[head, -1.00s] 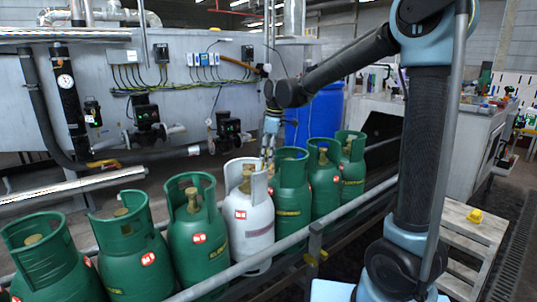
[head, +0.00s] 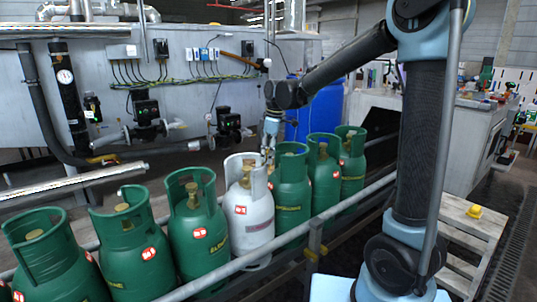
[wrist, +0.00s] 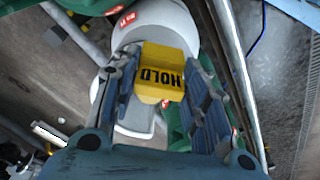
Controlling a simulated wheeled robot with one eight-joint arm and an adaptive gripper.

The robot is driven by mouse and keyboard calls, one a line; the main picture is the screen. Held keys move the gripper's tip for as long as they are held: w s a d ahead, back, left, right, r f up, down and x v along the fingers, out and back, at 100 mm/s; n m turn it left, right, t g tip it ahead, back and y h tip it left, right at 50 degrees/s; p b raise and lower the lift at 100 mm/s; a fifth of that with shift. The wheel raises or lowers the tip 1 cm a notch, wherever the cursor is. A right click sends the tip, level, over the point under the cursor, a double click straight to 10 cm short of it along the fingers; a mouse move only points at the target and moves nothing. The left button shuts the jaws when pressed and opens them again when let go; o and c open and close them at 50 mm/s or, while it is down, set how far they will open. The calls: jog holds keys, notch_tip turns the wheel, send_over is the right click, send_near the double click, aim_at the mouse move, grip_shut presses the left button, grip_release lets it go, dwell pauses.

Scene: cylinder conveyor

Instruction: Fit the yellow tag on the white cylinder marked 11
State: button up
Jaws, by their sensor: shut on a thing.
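The white cylinder (head: 250,222) stands upright in a row of green ones, with a collar and brass valve on top and a red-and-white label; I cannot read its number surely. It shows behind the fingers in the wrist view (wrist: 177,28). My gripper (head: 268,152) reaches down at the right side of its collar, close to the green cylinder beside it. In the wrist view my gripper (wrist: 165,90) is shut on the yellow tag (wrist: 163,68), lettered HOLD, over the white collar. I cannot tell whether the tag touches the cylinder; the valve is hidden there.
Green cylinders (head: 197,232) stand close on both sides of the white one. A metal rail (head: 345,212) runs along the near side. A blue drum (head: 325,112) is behind. A pale slatted stand (head: 452,222) at the right carries a small yellow object (head: 473,211).

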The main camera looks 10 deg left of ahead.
jog(key=shift+f, duration=0.25)
jog(key=o, duration=1)
notch_tip(320, 180, up, 12)
jog(key=d, duration=0.2)
jog(key=shift+w, duration=0.15)
jog(key=shift+f, duration=0.15)
